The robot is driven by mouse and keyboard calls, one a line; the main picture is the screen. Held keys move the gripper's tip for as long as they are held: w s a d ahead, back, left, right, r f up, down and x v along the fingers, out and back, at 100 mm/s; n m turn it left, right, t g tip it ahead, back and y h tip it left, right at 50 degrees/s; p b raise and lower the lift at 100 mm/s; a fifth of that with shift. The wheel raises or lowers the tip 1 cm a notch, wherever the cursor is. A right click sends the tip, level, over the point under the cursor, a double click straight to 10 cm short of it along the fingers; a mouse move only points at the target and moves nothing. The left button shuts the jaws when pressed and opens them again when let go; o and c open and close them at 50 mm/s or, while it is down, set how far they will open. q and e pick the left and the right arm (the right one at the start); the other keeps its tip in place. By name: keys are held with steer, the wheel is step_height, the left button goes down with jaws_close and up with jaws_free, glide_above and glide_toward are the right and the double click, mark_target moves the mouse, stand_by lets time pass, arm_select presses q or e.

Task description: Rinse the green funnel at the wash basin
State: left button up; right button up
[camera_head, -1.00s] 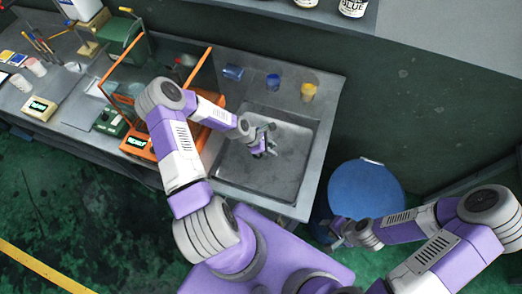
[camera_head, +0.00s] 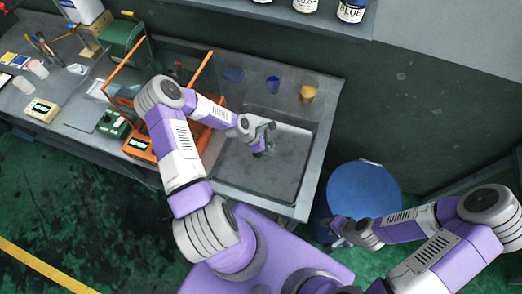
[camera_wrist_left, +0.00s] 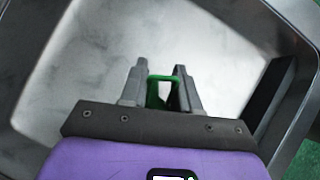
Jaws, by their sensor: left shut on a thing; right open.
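The wash basin (camera_head: 282,190) is a grey metal sink set in the counter, and its bare floor also fills much of the left wrist view (camera_wrist_left: 90,60). My left gripper (camera_head: 266,147) is over the basin, pointing down into it. In the left wrist view my left gripper (camera_wrist_left: 166,75) is shut on the green funnel (camera_wrist_left: 155,92). My right gripper (camera_head: 342,232) is open and empty, low by the blue drum.
Blue, blue and yellow cups (camera_head: 307,92) stand on the ledge behind the basin. An orange-framed clear enclosure (camera_head: 207,70) stands left of it. A blue drum (camera_head: 365,190) stands on the floor to the right. Bottles (camera_head: 351,10) are on the shelf above.

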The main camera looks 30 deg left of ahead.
arm_select(q)
steer(key=shift+r+p, duration=3.95)
steer(key=shift+r, duration=1.35)
steer(key=shift+r, duration=2.05)
steer(key=d+f+m+g+y+b, duration=0.2)
steer(key=m+g+b, duration=0.1)
steer(key=m+b, duration=0.3)
steer(key=s+d+f+m+g+y+b, duration=0.1)
steer(key=d+f+m+g+y+b, duration=0.1)
steer(key=m+b, duration=0.5)
steer(key=s+d+f+m+g+y+b, duration=0.1)
steer(key=d+f+m+g+b, duration=0.2)
steer(key=m+g+b, duration=0.3)
steer(key=shift+f+m+y, duration=0.2)
steer(key=shift+f+m, duration=0.05)
steer(key=shift+m, duration=1.2)
steer(key=shift+f+m+y, duration=0.2)
steer(key=shift+f+m, duration=0.05)
steer(key=shift+m, duration=1.2)
